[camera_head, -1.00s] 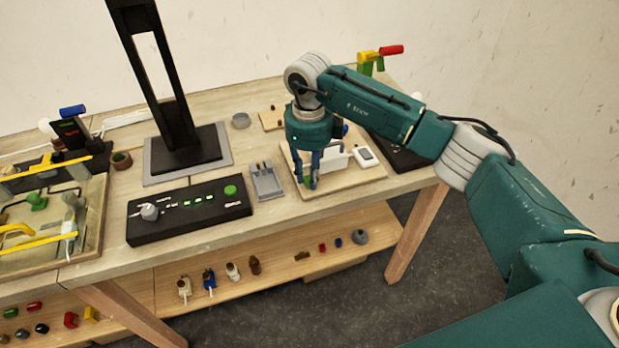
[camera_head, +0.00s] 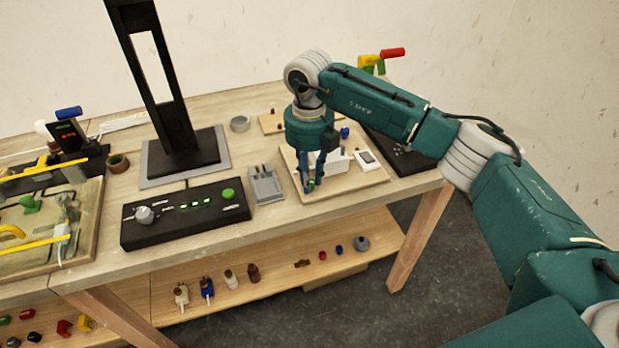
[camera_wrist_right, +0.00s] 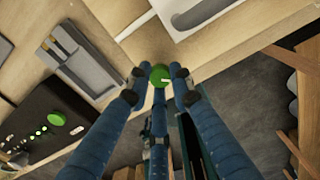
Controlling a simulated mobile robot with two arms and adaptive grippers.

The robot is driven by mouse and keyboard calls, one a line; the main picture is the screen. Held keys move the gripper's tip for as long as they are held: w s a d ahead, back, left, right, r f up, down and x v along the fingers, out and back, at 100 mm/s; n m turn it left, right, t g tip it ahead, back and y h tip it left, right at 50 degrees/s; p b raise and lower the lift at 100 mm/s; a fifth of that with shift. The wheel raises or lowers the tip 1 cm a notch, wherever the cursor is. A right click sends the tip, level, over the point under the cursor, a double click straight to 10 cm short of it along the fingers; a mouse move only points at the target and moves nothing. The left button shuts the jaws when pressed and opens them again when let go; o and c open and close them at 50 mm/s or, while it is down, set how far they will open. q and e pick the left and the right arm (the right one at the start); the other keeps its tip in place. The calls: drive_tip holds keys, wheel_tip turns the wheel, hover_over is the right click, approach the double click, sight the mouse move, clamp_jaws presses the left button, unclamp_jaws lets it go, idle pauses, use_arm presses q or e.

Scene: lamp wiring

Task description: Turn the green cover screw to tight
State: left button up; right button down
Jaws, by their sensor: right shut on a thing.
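The green cover screw (camera_wrist_right: 160,75) is a round green head with a pale slot mark. In the right wrist view it sits between the fingertips of my right gripper (camera_wrist_right: 158,82), which is shut on it. In the head view my right gripper (camera_head: 312,180) points down at the front left of a wooden board (camera_head: 345,189), with a bit of the green screw (camera_head: 311,185) showing at its fingertips. A white housing (camera_head: 337,174) is just behind and right of the fingers, partly hidden by them. My left gripper does not show.
A white switch-like block (camera_head: 367,159) lies on the board's right. A grey tray (camera_head: 265,185) stands left of the board, and a black control panel (camera_head: 185,214) with a green button (camera_head: 228,194) farther left. The bench's front edge is close to the board.

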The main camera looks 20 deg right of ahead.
drive_tip(key=shift+w+r, duration=0.3)
drive_tip(key=c, duration=1.6)
unclamp_jaws()
drive_tip(key=shift+o, duration=0.3)
drive_tip(key=shift+f, duration=0.15)
drive_tip(key=shift+s, duration=0.1)
wheel_tip(320, 180, up, 12)
drive_tip(key=shift+f, duration=0.1)
